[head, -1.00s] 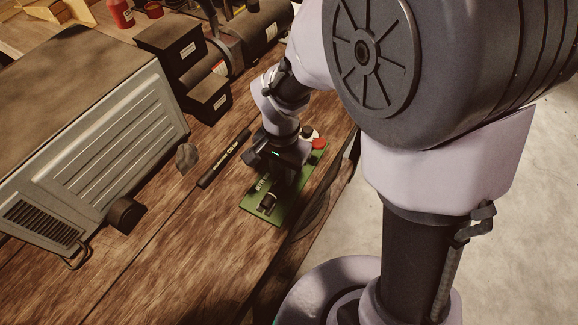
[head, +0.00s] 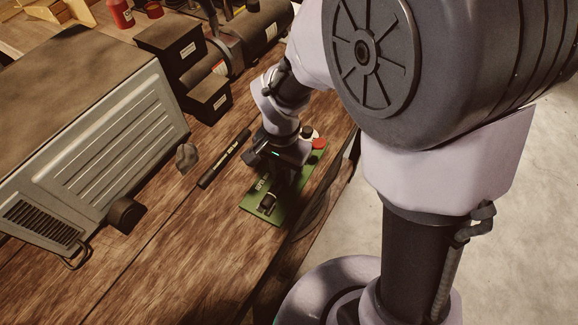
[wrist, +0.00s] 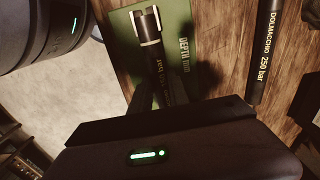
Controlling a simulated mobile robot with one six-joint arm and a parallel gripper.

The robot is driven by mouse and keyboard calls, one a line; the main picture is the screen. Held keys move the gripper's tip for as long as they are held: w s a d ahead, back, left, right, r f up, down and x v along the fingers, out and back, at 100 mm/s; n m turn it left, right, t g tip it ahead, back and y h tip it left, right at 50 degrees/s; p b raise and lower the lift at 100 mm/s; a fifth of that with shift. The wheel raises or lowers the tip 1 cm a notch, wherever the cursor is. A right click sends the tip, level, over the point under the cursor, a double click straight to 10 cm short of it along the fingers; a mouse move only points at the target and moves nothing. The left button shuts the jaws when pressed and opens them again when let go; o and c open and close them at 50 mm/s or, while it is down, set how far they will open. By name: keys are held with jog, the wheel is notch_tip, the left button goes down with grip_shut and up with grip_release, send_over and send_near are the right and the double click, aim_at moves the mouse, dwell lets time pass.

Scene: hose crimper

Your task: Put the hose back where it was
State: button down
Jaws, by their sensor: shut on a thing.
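My gripper (head: 284,170) is low over the green depth mat (head: 254,212), near the bench's front edge, and is shut on a short black hose. The hose's end with a pale metal band shows on the mat's near part in the head view (head: 268,203). In the wrist view the held hose (wrist: 159,68) runs up from the gripper (wrist: 160,103), over the mat (wrist: 182,45), with "bar" lettering on it. I cannot tell whether it touches the mat. The gripped part is hidden. A second black hose (head: 224,160), marked 250 bar, lies apart on the bench; it also shows in the wrist view (wrist: 264,50).
A large grey machine (head: 100,150) stands at left, with a grey lump (head: 186,157) beside it. Black boxes (head: 208,97) and a dark cylinder machine (head: 262,28) stand behind. A red knob (head: 319,143) is beyond the gripper. Bare wood (head: 190,240) lies left of the mat.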

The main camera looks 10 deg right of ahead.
aim_at(273, 192)
jog(key=shift+s+a, duration=0.1)
jog(key=shift+s+a+b, duration=0.3)
jog(key=shift+s+a, duration=0.35)
jog(key=shift+s, duration=0.3)
jog(key=shift+s+a+b, duration=0.25)
jog(key=shift+s+a, duration=0.4)
jog(key=shift+s, duration=0.3)
jog(key=shift+r+p, duration=2.85)
jog(key=shift+r, duration=0.7)
jog(key=shift+w, duration=0.1)
